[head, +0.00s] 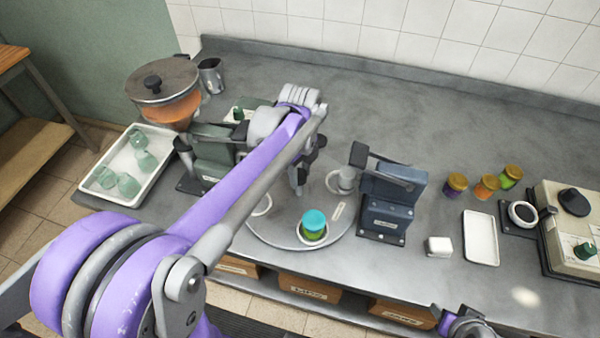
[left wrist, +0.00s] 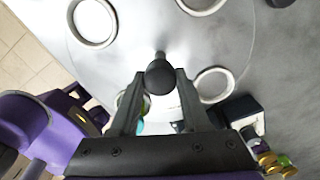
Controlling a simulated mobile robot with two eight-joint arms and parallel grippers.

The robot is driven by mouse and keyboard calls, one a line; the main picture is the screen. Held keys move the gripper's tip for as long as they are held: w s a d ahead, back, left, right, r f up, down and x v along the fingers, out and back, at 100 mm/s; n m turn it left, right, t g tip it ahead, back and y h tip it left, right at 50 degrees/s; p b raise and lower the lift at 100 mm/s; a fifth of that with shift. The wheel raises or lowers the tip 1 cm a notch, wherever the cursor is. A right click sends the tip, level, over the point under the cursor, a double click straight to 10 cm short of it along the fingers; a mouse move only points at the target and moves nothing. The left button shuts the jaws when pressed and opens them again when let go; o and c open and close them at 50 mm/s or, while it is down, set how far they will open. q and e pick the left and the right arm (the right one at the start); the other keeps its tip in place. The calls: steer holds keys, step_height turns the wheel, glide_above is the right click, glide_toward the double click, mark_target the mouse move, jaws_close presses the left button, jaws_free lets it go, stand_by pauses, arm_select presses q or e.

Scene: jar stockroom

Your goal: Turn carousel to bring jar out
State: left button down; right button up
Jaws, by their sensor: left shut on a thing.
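The round grey carousel (head: 277,236) lies flat on the counter. A green jar with a teal lid (head: 314,222) stands upright in a white ring at its front edge. In the left wrist view the jar is mostly hidden behind a finger. Other rings on the carousel look empty, such as one at the left (left wrist: 92,22) and one at the right (left wrist: 213,84). My left gripper (head: 298,186) is over the carousel's middle. In the left wrist view its fingers (left wrist: 160,88) are shut on a black round knob (left wrist: 160,74) on a post.
A dark blue machine (head: 385,206) stands right of the carousel, and a green one (head: 213,150) left of it. Further left are a tray of glass jars (head: 148,190) and an orange pot (head: 170,108). Several small jars (head: 486,188), a white tray (head: 480,238) and a scale (head: 570,230) stand right.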

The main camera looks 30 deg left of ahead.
arm_select(q)
steer(key=shift+m, duration=2.7)
steer(key=shift+m+b, duration=0.3)
steer(key=shift+m, duration=0.3)
steer(key=shift+c, duration=1.9)
jaws_free()
steer(key=shift+r, duration=0.1)
step_height(320, 180, up, 11)
steer(key=shift+p, duration=0.35)
steer(key=shift+f, duration=0.2)
